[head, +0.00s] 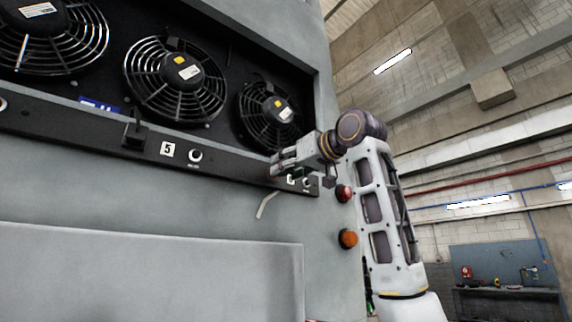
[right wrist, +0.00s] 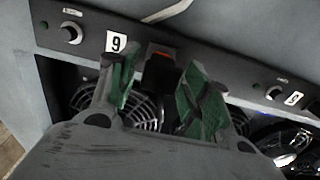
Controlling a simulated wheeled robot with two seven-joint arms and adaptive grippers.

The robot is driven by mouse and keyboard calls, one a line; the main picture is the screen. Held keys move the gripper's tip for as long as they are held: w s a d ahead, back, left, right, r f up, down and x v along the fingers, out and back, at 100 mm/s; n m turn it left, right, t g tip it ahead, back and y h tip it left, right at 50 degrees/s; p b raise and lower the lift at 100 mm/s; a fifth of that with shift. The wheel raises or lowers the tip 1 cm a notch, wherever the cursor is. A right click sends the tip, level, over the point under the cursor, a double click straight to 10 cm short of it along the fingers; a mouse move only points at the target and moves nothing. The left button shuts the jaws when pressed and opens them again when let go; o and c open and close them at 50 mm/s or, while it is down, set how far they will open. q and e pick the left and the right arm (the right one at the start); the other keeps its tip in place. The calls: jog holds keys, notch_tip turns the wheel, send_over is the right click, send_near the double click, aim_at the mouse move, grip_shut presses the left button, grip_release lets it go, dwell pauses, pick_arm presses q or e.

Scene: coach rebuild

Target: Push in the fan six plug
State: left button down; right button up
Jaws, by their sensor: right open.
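The fan six plug (right wrist: 158,74) is a dark block with a red-orange strip at its panel end. It sits at the panel beside the number six label (right wrist: 116,42), which looks upside down in the right wrist view. My right gripper (right wrist: 157,90) is open, with its green-padded fingers on either side of the plug. I cannot tell whether they touch it. In the head view my right gripper (head: 279,165) is at the black panel strip below the rightmost fan (head: 268,115) and hides the plug. My left gripper is not in view.
A knob (right wrist: 71,33) lies beside the six label. The number five label (head: 167,149), its black plug (head: 134,136) and knob (head: 195,155) are further left on the strip. A pale strip (head: 265,205) hangs below my right gripper. Red (head: 343,193) and orange (head: 347,239) lamps are near my right arm.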

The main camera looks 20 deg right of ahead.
jog(key=shift+w+a, duration=0.2)
jog(key=shift+w, duration=0.35)
grip_shut()
